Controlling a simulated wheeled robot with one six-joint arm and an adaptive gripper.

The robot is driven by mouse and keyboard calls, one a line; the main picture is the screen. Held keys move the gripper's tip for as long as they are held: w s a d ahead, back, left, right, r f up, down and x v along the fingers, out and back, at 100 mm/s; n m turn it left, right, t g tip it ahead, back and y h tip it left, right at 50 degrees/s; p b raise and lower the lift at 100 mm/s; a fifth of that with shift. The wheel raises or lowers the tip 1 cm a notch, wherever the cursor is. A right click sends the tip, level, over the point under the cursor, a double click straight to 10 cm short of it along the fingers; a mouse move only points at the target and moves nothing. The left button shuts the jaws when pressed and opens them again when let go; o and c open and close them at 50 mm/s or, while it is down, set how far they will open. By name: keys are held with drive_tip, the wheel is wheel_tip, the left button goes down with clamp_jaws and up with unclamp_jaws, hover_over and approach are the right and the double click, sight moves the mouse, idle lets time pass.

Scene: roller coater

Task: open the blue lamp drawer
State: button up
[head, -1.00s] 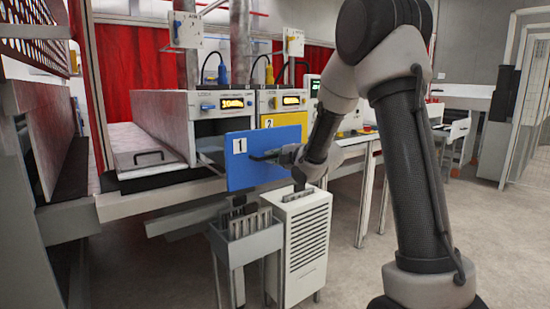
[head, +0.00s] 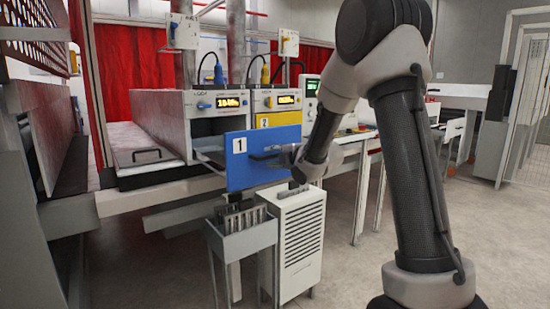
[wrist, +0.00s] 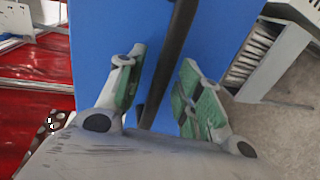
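The blue drawer front (head: 262,160), marked 1, stands out from the left lamp housing (head: 217,103), with part of its tray (head: 208,155) showing behind it. The drawer is partly open. My gripper (head: 284,157) is at the right part of the blue front, by its dark handle (head: 263,155). In the wrist view the dark handle bar (wrist: 178,35) runs between the two fingers of my gripper (wrist: 164,62), in front of the blue panel (wrist: 90,45). The fingers are apart, with visible gaps to the bar.
A yellow drawer front (head: 278,119), marked 2, is to the right behind the blue one. Below stand a grey rack with metal plates (head: 243,238) and a white vented cabinet (head: 300,245). Open floor (head: 440,230) lies at the right.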

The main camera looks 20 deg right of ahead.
drive_tip(key=shift+s, duration=0.1)
drive_tip(key=v, duration=1.1)
drive_tip(key=shift+s, duration=0.4)
drive_tip(key=shift+d, duration=0.15)
